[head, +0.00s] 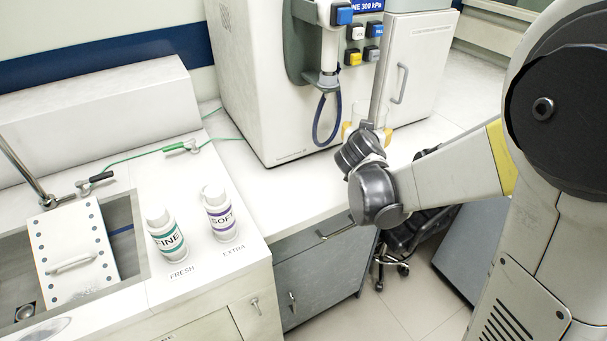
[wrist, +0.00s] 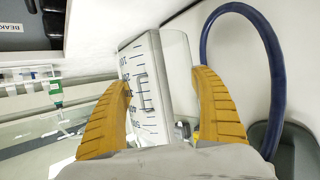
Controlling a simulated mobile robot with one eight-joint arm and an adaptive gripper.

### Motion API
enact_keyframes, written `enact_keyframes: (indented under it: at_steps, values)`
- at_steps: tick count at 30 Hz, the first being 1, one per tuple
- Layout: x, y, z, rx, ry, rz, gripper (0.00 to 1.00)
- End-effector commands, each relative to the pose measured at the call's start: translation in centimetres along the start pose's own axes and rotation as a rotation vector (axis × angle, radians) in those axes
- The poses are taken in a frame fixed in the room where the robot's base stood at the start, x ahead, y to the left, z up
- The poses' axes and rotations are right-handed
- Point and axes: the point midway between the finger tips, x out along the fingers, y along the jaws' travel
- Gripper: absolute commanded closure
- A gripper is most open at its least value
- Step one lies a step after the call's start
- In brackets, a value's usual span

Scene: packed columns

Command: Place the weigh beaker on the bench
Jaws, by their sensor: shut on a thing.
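The weigh beaker (wrist: 148,85) is a clear vessel with a white, dark-marked graduated scale, seen close up in the wrist view. My gripper (wrist: 163,79) has its two yellow ribbed fingers on either side of it and is shut on it. In the head view my gripper (head: 367,132) is over the right part of the white bench (head: 275,200), in front of the machine. The beaker is small there and partly hidden by my wrist. I cannot tell whether its base touches the bench.
A white machine (head: 250,80) with a dark blue hose (head: 317,125) stands close behind my gripper. Two bottles, FINE (head: 165,237) and SOFT (head: 219,215), stand left on the counter beside a sink (head: 130,225). The bench between the bottles and my gripper is clear.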

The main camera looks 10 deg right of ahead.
Motion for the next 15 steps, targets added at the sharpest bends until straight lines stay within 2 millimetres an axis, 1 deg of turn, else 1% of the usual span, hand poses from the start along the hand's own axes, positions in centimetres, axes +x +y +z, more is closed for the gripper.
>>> enact_keyframes:
  at_steps: [9,12,15]
  values:
    - [-0.5,-7.0,5.5,-0.004,0.001,-0.005,0.59]
    - [-0.8,-8.8,6.8,-0.003,0.001,-0.004,0.59]
    - [-0.9,-9.9,7.4,-0.002,0.001,-0.002,0.59]
